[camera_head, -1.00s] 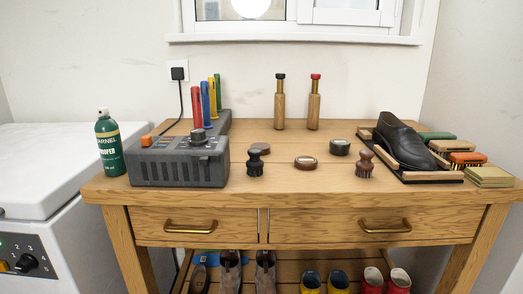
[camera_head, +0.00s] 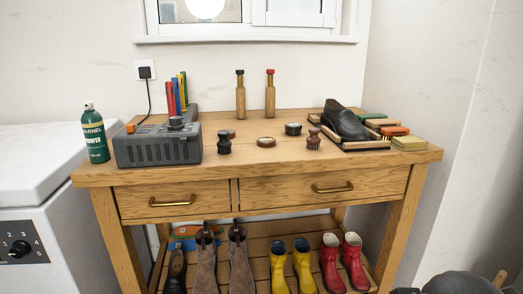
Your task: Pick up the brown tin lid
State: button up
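A low round brown tin or lid (camera_head: 266,142) with a lighter rim lies on the bench top (camera_head: 345,160), near the middle. A second small brown round piece (camera_head: 231,133) lies behind the dark brush (camera_head: 224,146) and is partly hidden by it. A dark round tin (camera_head: 293,129) stands to the right and a little behind. At this size I cannot tell for sure which brown piece is a loose lid.
A grey machine (camera_head: 158,146) and green spray can (camera_head: 95,133) are left. The bench's front middle is clear. Boots (camera_head: 302,265) stand below.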

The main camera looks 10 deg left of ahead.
aim_at(263, 142)
jog(key=u, duration=2)
jog(key=i, duration=1.05)
jog(key=z, duration=1.15)
